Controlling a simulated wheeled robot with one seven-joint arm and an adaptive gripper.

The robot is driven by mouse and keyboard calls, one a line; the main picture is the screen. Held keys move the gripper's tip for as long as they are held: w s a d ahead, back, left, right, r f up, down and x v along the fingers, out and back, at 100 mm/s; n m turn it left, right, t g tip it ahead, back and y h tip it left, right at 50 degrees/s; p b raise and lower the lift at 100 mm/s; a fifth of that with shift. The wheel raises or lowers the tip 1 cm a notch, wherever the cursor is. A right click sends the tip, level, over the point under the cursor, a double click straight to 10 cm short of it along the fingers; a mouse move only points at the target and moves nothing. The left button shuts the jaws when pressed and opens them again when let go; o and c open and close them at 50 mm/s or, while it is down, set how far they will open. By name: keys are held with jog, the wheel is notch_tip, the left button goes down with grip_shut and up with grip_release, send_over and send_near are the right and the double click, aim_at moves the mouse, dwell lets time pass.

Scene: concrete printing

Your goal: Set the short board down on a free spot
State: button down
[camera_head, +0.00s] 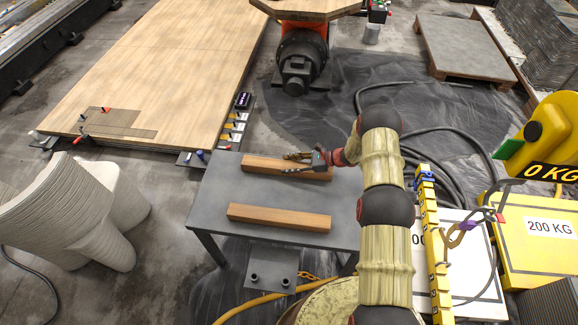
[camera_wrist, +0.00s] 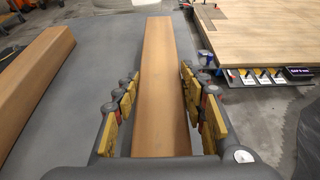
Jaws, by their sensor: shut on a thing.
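The short board (camera_head: 262,165) is a brown wooden beam at the back of the grey table (camera_head: 217,195). My gripper (camera_head: 300,160) is shut on it, toward its right part. In the wrist view the short board (camera_wrist: 162,60) runs away from me between the yellow-padded fingers of my gripper (camera_wrist: 160,85). I cannot tell whether the board touches the tabletop or sits slightly above it. A second wooden board (camera_head: 280,217) lies at the front of the table, roughly parallel and apart; it also shows at the left of the wrist view (camera_wrist: 35,62).
Bare tabletop lies between the two boards and at the table's left side. A large wooden panel (camera_head: 165,50) lies behind the table. A curved printed concrete piece (camera_head: 70,215) stands to the left. A yellow weight block (camera_head: 535,235) and a yellow-edged rack (camera_head: 432,240) are to the right.

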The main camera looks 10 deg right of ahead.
jog(key=shift+r, duration=0.1)
jog(key=shift+f, duration=0.2)
jog(key=c, duration=1.1)
grip_release()
jog(key=shift+o, duration=0.2)
jog(key=shift+r, duration=0.1)
jog(key=shift+d+r, duration=0.1)
jog(key=shift+r, duration=0.1)
jog(key=p+v, duration=0.2)
jog(key=v, duration=0.9)
jog(key=shift+s+d+p, duration=0.2)
jog(key=shift+d+p, duration=0.15)
jog(key=shift+p, duration=0.05)
jog(key=shift+s+a, duration=0.1)
